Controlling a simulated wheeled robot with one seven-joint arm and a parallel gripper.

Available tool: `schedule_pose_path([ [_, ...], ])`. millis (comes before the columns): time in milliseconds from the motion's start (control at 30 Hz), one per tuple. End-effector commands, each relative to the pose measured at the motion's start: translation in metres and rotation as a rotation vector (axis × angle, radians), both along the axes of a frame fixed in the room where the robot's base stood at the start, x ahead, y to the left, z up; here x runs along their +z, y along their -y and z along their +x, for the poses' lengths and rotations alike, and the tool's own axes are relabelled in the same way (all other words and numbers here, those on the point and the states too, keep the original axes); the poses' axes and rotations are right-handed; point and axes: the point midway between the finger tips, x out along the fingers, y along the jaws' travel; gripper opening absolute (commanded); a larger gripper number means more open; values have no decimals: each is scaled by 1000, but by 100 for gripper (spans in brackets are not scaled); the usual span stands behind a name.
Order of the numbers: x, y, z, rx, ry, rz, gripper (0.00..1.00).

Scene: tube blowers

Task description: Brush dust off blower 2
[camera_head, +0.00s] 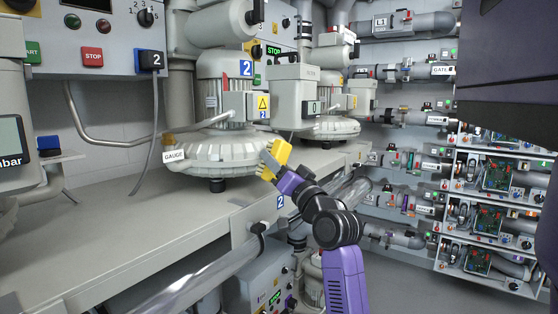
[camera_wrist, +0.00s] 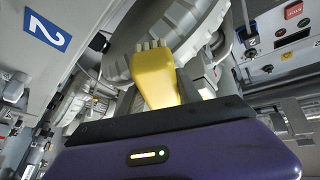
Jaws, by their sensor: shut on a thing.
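Blower 2 (camera_head: 215,152) is a pale ribbed round housing on the bench, with a blue "2" label on its motor above. My gripper (camera_head: 280,174) is shut on a yellow brush (camera_head: 275,157) at the housing's right front edge. In the wrist view the brush (camera_wrist: 154,76) points its pale bristles at the ribbed rim of blower 2 (camera_wrist: 130,38). The bristle tips are at or very close to the rim; I cannot tell if they touch. Dust is too small to make out. The fingertips are partly hidden behind the brush and my gripper's body.
A second blower (camera_head: 330,128) stands behind to the right. A "GAUGE" tag (camera_head: 174,155) hangs at the housing's left. The bench top (camera_head: 120,215) is mostly clear in front. A clear tube (camera_head: 200,265) runs below the bench edge. Racks of pipes and circuit boards (camera_head: 495,175) fill the right.

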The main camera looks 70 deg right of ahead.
Motion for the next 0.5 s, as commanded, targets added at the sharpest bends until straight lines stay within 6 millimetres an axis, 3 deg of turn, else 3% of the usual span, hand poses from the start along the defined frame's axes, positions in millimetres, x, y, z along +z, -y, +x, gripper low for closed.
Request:
schedule_pose_path([
  [500, -1, -33, 16, 9, -4, 3, 8],
])
